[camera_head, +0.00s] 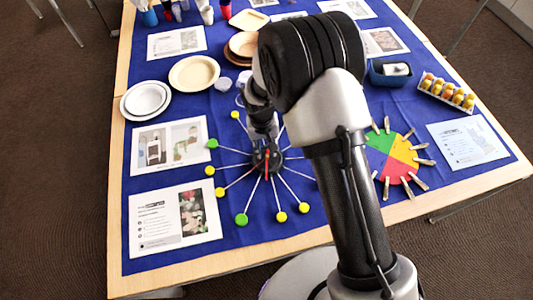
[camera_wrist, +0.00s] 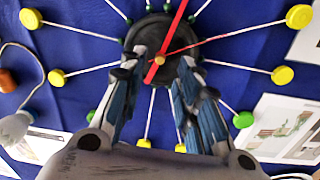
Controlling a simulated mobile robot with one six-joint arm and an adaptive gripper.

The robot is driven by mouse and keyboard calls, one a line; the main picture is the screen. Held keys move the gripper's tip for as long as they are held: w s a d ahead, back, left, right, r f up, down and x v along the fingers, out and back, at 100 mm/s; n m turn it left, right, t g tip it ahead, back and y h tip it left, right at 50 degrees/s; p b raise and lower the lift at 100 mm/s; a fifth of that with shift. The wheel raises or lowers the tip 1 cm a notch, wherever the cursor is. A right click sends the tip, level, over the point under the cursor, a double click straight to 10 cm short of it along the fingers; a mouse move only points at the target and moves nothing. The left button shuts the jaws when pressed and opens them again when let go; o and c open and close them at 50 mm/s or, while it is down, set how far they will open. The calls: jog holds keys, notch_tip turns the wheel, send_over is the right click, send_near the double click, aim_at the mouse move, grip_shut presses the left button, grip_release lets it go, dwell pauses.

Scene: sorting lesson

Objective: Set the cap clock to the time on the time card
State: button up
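The cap clock (camera_head: 272,174) lies on the blue cloth, with white spokes ending in yellow and green caps. Its black hub (camera_wrist: 158,32) carries a thick red hand (camera_wrist: 177,22) and a thinner red hand (camera_wrist: 235,33). In the wrist view, the thick hand points up and slightly right, and the thin one right and slightly up. My gripper (camera_wrist: 163,62) is over the hub, fingers apart on either side of the thick hand's lower end. Contact cannot be told. My arm hides part of the clock in the head view. I cannot tell which printed card is the time card.
Printed cards lie left (camera_head: 175,218) and right (camera_head: 467,142). A coloured wheel with clothespins (camera_head: 393,157) and a carton of yellow and orange balls (camera_head: 447,93) are right. Plates (camera_head: 146,99) stand at left.

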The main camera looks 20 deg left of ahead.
aim_at(267, 155)
jog(key=shift+d+f+b, duration=0.15)
jog(key=shift+f+b, duration=0.15)
jog(key=shift+f, duration=1.4)
jog(key=shift+c, duration=0.5)
grip_shut()
